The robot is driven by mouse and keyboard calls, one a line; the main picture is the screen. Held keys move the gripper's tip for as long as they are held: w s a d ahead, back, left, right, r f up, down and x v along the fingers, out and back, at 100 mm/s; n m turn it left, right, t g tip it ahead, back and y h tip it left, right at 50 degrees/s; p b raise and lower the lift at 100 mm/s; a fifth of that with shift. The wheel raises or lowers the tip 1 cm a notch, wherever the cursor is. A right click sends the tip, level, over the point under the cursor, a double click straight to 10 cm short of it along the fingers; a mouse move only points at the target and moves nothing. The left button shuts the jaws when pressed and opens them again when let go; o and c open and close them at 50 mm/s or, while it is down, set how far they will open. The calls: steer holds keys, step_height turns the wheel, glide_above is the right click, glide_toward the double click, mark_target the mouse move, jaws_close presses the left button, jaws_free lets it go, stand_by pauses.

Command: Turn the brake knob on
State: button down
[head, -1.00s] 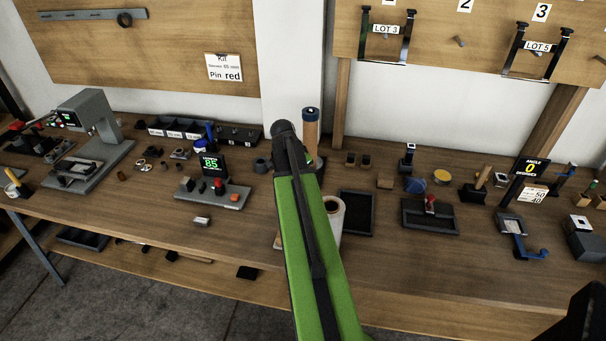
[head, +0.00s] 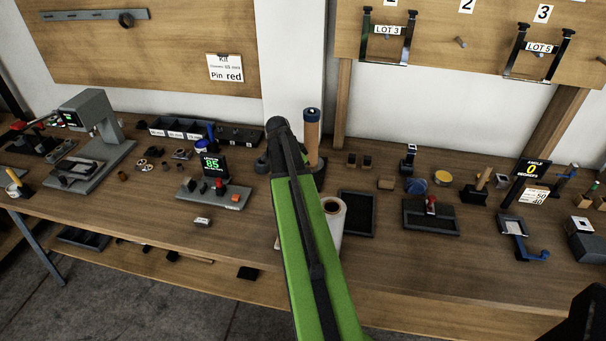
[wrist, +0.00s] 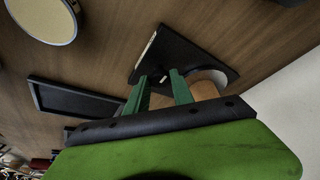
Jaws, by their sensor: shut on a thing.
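My gripper (wrist: 158,82) shows in the wrist view as two green fingers, reaching to the edge of a black base plate (wrist: 185,50). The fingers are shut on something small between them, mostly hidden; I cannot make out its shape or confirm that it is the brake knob. A tan wooden cylinder (wrist: 205,88) stands just right of the fingers, partly covered by my gripper. My arm hides the fingers there.
A device with an 85 display (head: 212,166) and a red knob (head: 219,184) is to the left. A red-handled fixture (head: 431,214) is further right. Bare bench lies in front.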

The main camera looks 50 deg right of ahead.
steer(key=shift+s+d, duration=0.1)
steer(key=shift+s, duration=0.05)
steer(key=c, duration=1.1)
jaws_free()
steer(key=p+v, duration=1.6)
steer(key=v, duration=0.1)
steer(key=shift+r, duration=0.15)
